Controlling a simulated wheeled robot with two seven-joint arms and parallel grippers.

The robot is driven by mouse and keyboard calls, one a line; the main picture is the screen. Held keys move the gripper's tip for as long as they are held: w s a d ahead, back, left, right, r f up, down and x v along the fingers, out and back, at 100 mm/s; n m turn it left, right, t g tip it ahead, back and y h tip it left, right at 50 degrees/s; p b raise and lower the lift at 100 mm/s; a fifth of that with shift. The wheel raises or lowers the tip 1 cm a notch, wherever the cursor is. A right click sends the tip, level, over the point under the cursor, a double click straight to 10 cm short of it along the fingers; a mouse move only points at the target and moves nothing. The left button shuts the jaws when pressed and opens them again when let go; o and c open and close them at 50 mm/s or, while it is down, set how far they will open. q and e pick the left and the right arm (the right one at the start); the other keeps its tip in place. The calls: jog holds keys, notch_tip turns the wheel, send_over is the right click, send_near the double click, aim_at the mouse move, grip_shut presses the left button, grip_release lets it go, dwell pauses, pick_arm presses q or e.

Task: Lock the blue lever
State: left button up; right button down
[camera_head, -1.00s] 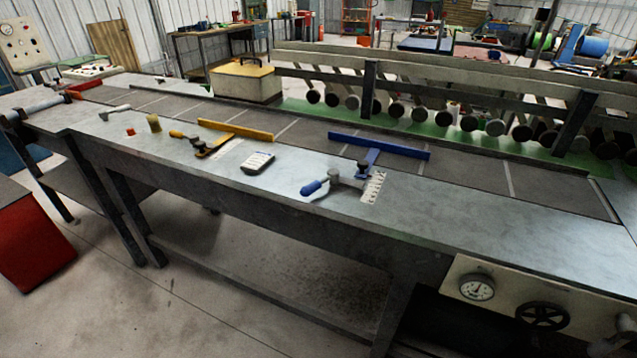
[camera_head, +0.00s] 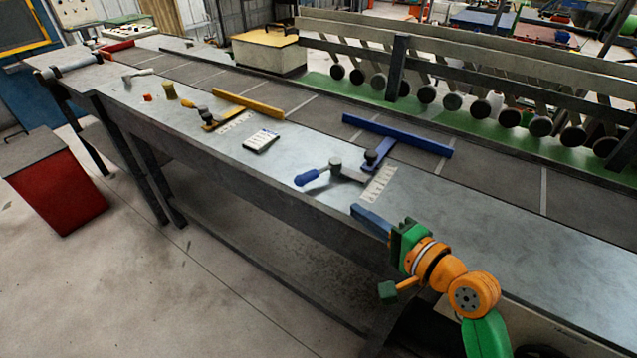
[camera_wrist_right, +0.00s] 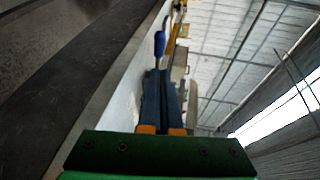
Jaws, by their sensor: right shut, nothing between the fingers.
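The blue lever (camera_head: 308,178) has a blue grip and a grey metal arm. It lies on the bench top at the front edge, its grip pointing left, beside a blue T-shaped stop (camera_head: 398,135) and a white scale (camera_head: 379,184). My right gripper (camera_head: 355,210) is at the bench's front edge, to the right of and nearer than the lever, apart from it. Its blue fingers are closed with nothing between them. In the right wrist view the lever's blue grip (camera_wrist_right: 160,44) shows beyond the closed fingers (camera_wrist_right: 162,80). My left gripper is not in view.
A yellow stop (camera_head: 248,103) with its own lever (camera_head: 198,112) sits farther left on the bench (camera_head: 290,205). A red bin (camera_head: 56,182) stands on the floor at left.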

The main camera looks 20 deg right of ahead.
aim_at(311, 179)
jog(key=p+x, duration=0.1)
jog(key=x, duration=1.3)
jog(key=shift+d+f, duration=0.1)
jog(key=shift+w, duration=0.1)
